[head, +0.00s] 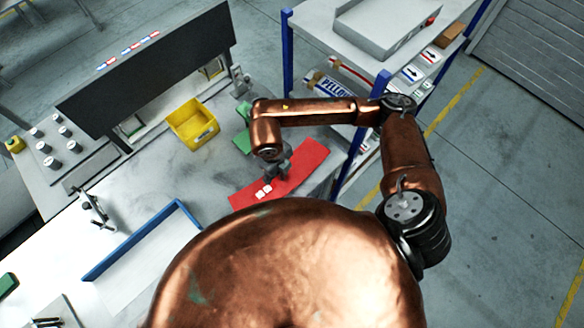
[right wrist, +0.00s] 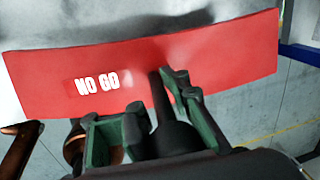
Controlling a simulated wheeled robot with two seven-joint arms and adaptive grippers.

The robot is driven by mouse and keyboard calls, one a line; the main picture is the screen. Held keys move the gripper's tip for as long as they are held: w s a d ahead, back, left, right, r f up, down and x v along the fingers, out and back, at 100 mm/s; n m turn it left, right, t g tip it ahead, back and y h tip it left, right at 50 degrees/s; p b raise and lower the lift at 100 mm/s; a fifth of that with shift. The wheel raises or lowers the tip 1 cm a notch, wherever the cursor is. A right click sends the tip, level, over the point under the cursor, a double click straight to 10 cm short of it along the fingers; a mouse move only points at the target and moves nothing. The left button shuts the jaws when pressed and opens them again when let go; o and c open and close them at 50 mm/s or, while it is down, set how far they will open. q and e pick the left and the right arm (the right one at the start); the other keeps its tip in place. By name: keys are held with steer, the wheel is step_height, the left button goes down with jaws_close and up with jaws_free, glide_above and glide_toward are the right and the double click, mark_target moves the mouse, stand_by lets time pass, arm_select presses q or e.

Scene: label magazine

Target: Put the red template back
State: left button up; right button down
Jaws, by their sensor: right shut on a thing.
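The red template (head: 310,165) is a long, slightly curved plate with white marking near its left end. In the right wrist view the red template (right wrist: 215,55) reads "NO GO" and spans most of the picture. My right gripper (head: 277,165) is over the middle of the template, shut on its dark upright handle. In the right wrist view my right gripper (right wrist: 160,115) shows its fingers around that dark post. Whether the plate touches the table cannot be told. My left gripper is not in view.
A yellow bin (head: 192,124) and a green piece (head: 242,142) are left of the right arm. A blue-edged tray (head: 140,240) lies at the lower left. A blue-posted shelf rack (head: 287,55) stands at the right. Bare table shows between bin and tray.

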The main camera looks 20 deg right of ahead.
mark_target(292, 170)
steer(key=w+d+f, duration=0.1)
steer(key=f, duration=0.1)
steer(key=w+d+f+p, duration=0.1)
steer(key=d, duration=0.1)
steer(key=w+d+f, duration=0.1)
steer(key=f, duration=0.1)
steer(key=shift+d+f, duration=0.35)
steer(key=shift+d, duration=0.05)
steer(key=f, duration=0.1)
steer(key=f+p, duration=0.2)
steer(key=shift+d, duration=0.25)
steer(key=shift+w+f, duration=0.1)
steer(key=shift+f, duration=0.3)
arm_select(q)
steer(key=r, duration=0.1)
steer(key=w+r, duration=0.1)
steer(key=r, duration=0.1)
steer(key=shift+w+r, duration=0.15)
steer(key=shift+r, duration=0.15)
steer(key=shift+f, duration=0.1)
arm_select(e)
steer(key=shift+f, duration=0.1)
steer(key=c, duration=1.2)
jaws_free()
steer(key=shift+o, duration=0.2)
